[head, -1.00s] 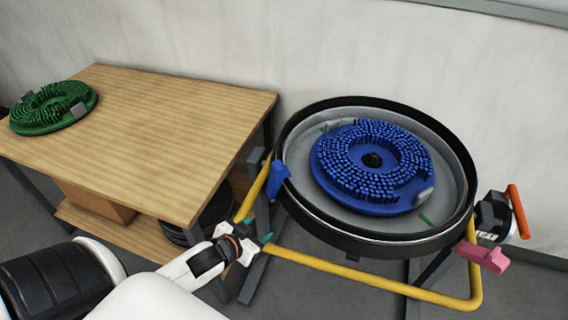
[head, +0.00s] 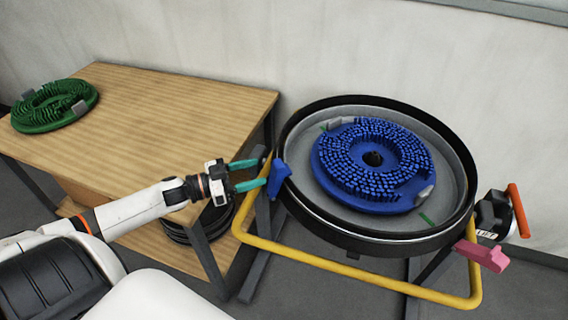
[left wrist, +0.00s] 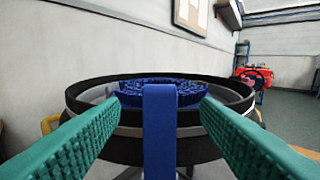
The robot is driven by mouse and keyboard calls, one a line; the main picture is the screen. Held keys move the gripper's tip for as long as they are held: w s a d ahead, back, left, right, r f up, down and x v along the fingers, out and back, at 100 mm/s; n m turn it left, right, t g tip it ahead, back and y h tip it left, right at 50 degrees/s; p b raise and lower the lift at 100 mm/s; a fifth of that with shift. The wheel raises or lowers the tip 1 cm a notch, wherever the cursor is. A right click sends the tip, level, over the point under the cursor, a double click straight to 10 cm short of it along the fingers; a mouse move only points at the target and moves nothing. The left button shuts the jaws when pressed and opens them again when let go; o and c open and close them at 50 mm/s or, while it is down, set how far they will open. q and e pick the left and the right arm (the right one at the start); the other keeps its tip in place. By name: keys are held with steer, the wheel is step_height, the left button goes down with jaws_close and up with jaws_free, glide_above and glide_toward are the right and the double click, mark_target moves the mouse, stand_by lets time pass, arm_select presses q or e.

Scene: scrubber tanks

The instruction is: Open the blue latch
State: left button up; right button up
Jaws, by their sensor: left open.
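The blue latch (head: 278,180) sits at the left side of the round black-rimmed tank (head: 366,241), by the yellow tube frame. My left gripper (head: 252,174) is open, its two teal fingers pointing right at the latch. In the left wrist view the latch (left wrist: 159,130) stands upright between the open fingers (left wrist: 160,125), with clear space on both sides. I cannot tell how far the fingertips reach past it. My right gripper does not show.
A blue brush disc (head: 335,155) lies inside the tank. A pink latch (head: 482,256) and an orange handle (head: 519,210) are at its right. The yellow frame (head: 350,270) runs in front. A wooden table (head: 170,130) with a green brush disc (head: 50,105) stands at left.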

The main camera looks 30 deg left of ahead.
mark_target(275, 167)
arm_select(q)
steer(key=p+x, duration=0.1)
steer(key=x, duration=0.8)
steer(key=shift+c, duration=0.2)
jaws_close()
